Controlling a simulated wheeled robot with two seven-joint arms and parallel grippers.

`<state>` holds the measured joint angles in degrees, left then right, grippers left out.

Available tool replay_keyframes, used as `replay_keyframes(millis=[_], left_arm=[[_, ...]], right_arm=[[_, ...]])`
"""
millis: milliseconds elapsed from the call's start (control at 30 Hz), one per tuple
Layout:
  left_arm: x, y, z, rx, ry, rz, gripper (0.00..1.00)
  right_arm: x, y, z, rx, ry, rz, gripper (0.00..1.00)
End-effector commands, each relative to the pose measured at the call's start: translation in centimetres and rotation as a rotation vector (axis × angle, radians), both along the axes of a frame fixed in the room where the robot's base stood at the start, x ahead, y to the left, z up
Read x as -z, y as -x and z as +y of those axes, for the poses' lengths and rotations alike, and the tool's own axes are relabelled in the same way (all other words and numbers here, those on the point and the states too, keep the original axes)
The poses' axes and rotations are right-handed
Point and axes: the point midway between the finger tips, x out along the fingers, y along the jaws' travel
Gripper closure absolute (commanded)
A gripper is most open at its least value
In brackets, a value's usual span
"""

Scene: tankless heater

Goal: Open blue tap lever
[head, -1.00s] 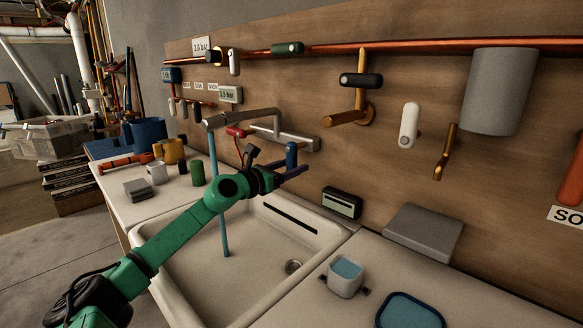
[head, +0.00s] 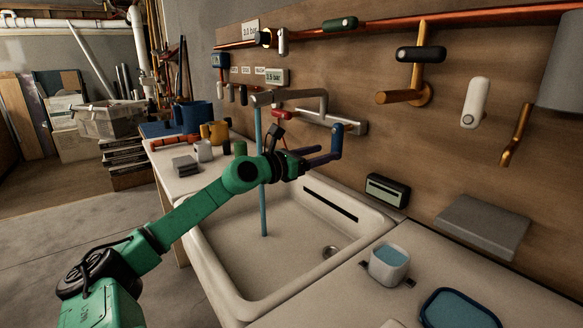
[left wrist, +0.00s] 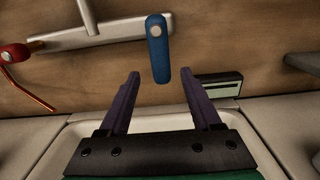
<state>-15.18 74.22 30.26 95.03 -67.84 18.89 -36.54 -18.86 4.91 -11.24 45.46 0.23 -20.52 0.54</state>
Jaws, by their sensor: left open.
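The blue tap lever (head: 337,141) hangs upright at the right end of the grey wall-mounted tap (head: 318,117) above the sink. It also shows in the left wrist view (left wrist: 158,48), hanging down with its lower end between the purple fingertips. My left gripper (head: 324,157) is open at the lever's lower part, one finger on each side in the wrist picture. I cannot tell whether either finger touches it. A red lever (head: 284,113) sits at the tap's left end. A blue column (head: 263,205) runs from the spout to the sink. My right gripper is not in view.
The white sink (head: 240,270) lies below the gripper. Copper pipes and a white handle (head: 475,103) are on the wall.

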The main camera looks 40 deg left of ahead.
Motion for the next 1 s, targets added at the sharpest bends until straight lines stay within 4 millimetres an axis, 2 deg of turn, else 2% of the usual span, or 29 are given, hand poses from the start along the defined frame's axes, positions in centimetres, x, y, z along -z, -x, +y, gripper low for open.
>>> replay_keyframes(millis=[133,300,400,1000], left_arm=[[0.0,3.0,0.5,-0.002,0.005,0.002,0.35],[0.1,7.1,1.1,-0.002,0.003,0.0,0.35],[0.1,8.4,1.2,-0.002,0.0,0.0,0.35],[0.0,8.8,1.3,-0.002,-0.002,0.001,0.35]], right_arm=[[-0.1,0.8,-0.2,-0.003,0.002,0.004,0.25],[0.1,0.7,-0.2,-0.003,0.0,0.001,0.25],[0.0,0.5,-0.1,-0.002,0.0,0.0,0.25],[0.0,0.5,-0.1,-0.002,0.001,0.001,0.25]])
